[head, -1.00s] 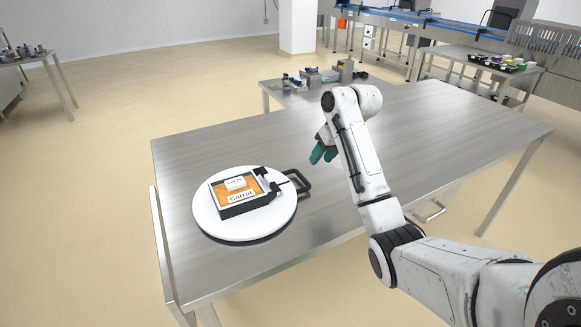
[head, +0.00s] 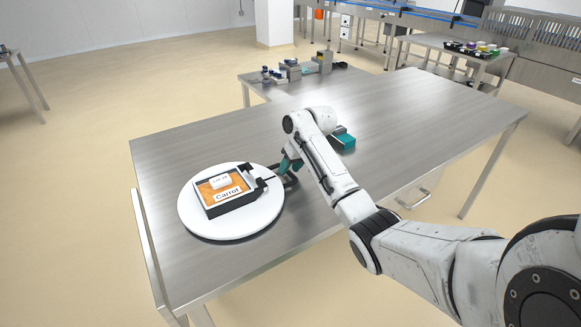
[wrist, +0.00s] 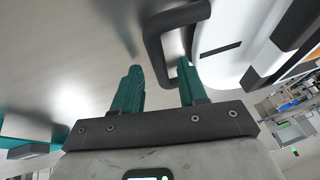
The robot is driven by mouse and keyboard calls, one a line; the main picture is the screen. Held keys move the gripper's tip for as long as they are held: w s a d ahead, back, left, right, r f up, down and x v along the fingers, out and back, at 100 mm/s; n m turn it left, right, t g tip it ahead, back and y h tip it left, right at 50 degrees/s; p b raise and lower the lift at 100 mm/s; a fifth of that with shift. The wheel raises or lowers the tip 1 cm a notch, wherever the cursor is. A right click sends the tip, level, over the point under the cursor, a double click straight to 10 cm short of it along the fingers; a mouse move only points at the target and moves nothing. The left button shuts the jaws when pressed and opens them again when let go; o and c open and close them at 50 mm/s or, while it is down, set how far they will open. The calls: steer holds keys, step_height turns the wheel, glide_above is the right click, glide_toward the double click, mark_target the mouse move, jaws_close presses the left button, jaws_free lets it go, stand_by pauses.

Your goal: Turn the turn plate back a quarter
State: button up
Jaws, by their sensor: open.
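The turn plate (head: 245,223) is a white round disc on the steel table, at the left in the head view. A black-framed tray labelled Carrot (head: 222,190) lies on it with a small white label block on top. A black loop handle (head: 291,182) sticks out from the plate's right side; it also shows in the wrist view (wrist: 152,45). My gripper (head: 288,163) is at this handle, fingers open. In the wrist view my teal fingers (wrist: 160,66) stand either side of the handle's outer bar, the right one seemingly within the loop. Contact is unclear.
A teal and dark object (head: 343,139) lies on the table just behind my arm. A small side table (head: 262,80) with several items stands behind. The right half of the steel table (head: 420,110) is clear.

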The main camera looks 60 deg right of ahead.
steer(key=shift+c, duration=0.3)
jaws_close()
stand_by(0.5)
